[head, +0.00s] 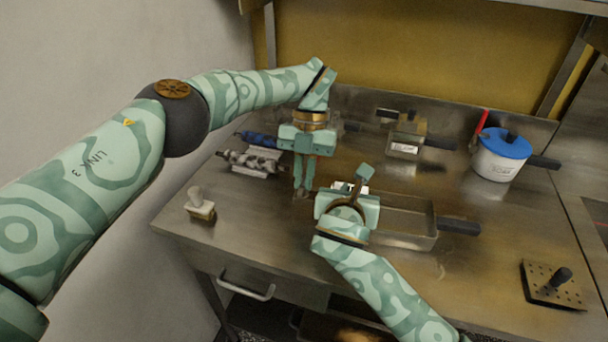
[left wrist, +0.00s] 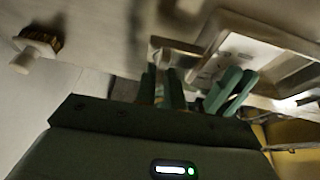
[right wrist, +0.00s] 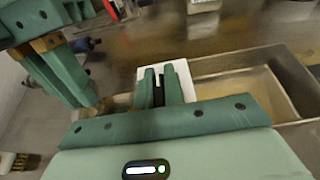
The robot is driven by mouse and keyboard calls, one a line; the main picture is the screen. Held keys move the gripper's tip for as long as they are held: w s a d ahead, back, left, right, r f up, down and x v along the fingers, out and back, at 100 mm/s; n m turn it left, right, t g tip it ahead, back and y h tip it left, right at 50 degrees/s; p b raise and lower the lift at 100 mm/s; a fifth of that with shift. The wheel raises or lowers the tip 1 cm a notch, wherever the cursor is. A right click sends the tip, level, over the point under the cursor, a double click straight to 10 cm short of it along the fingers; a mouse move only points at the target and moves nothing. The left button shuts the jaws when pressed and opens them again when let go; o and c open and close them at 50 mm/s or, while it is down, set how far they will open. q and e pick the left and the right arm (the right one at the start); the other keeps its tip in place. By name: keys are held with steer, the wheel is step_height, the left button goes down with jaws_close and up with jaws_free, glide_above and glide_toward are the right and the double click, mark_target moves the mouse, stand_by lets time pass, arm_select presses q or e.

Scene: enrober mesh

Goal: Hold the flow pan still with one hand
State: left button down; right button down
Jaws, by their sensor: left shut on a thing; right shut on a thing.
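The flow pan (head: 408,241) is a long rectangular metal pan with a black handle (head: 458,226) at its right end. It sits level on the steel counter. My right gripper (head: 361,180) is shut at its left end, beside a white piece (right wrist: 150,74). The pan also shows in the right wrist view (right wrist: 296,84). The exact part between the right fingers is hidden. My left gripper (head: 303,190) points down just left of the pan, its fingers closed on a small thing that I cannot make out. Both grippers' fingers show close together in the left wrist view (left wrist: 162,88).
A small white-knobbed tool (head: 201,207) stands at the left front edge. Metal rollers (head: 252,162) lie behind it. A labelled metal box (head: 405,146), a blue-lidded pot (head: 503,160) and a perforated plate (head: 552,286) with a black knob stand around the pan.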

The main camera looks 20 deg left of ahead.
mark_target(304, 180)
arm_select(q)
steer(key=c, duration=1.5)
jaws_free()
step_height(304, 180, up, 10)
arm_select(e)
steer(key=c, duration=1.4)
jaws_free()
